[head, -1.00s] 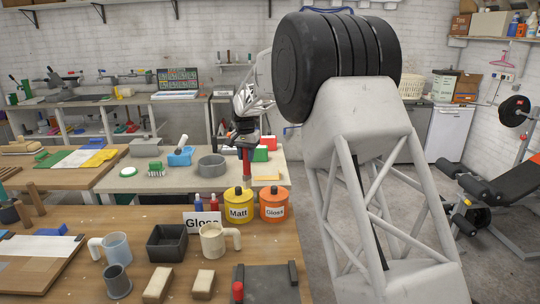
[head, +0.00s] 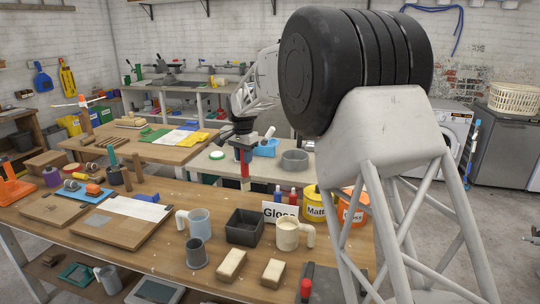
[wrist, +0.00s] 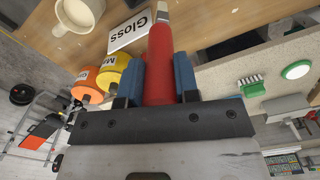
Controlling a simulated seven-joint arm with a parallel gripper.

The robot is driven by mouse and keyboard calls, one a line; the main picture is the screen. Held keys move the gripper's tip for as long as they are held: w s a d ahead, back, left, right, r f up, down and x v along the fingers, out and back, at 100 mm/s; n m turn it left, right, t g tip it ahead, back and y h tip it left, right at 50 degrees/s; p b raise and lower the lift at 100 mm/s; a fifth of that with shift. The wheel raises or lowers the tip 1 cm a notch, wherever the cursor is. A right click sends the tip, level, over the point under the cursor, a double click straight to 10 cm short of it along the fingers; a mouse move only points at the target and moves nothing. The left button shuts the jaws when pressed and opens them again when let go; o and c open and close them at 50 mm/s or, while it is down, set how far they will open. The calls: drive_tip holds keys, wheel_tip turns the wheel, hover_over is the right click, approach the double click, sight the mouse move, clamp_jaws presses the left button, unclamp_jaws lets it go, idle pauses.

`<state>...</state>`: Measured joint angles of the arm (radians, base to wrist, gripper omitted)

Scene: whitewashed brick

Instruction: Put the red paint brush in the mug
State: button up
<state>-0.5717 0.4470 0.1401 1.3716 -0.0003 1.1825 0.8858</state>
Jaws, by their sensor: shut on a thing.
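My gripper (head: 243,148) is shut on the red paint brush (head: 245,178) and holds it upright, pointing down in the air above the back of the front workbench. In the wrist view the red brush (wrist: 160,45) sits between the two blue fingers of my gripper (wrist: 160,75). A cream mug (head: 287,237) stands on the bench, below and to the right of the brush; it also shows at the top left of the wrist view (wrist: 70,20). A pale blue-grey mug (head: 200,222) stands to its left. The brush is apart from both mugs.
A black square box (head: 244,228) stands between the mugs, with a white Gloss sign (head: 279,212) behind. Yellow (head: 315,205) and orange (head: 351,212) paint cans stand right. A dark grey cup (head: 197,253) and two pale blocks (head: 231,265) are in front.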

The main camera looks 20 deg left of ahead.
drive_tip(key=s+a, duration=1.1)
drive_tip(key=a, duration=0.4)
drive_tip(key=shift+a+r, duration=0.15)
drive_tip(key=shift+a, duration=0.05)
drive_tip(key=shift+f, duration=0.2)
wheel_tip(320, 180, down, 11)
drive_tip(key=shift+r, duration=0.2)
idle(0.8)
drive_tip(key=o, duration=1)
wheel_tip(320, 180, up, 8)
drive_tip(key=shift+f, duration=0.15)
idle(0.3)
